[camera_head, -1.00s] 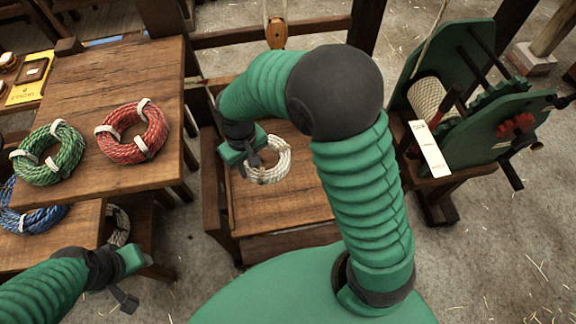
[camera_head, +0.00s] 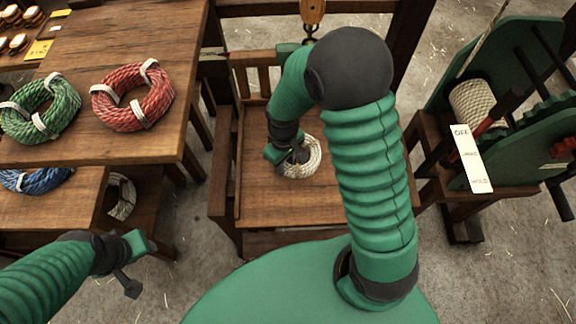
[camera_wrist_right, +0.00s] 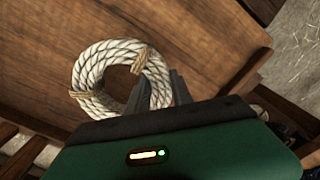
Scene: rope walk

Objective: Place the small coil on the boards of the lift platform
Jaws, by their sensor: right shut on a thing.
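The small coil is a ring of cream rope with tan ties. My right gripper (camera_head: 290,156) is shut on the near side of the small coil (camera_head: 311,160). The coil also shows large in the right wrist view (camera_wrist_right: 100,65), with my right gripper's dark fingers (camera_wrist_right: 163,88) at its lower right side. The coil is over the brown boards of the lift platform (camera_head: 262,205); whether it touches them is hard to tell. My left gripper (camera_head: 138,266) is at the lower left, with its jaws apart and nothing seen between them.
A table (camera_head: 95,145) at left bears a red coil (camera_head: 133,97) and a green coil (camera_head: 42,108). A blue coil (camera_head: 38,180) and a pale coil (camera_head: 121,196) sit lower. A green machine with a lever plate (camera_head: 471,160) stands at right. A pulley block (camera_head: 312,11) hangs behind the platform.

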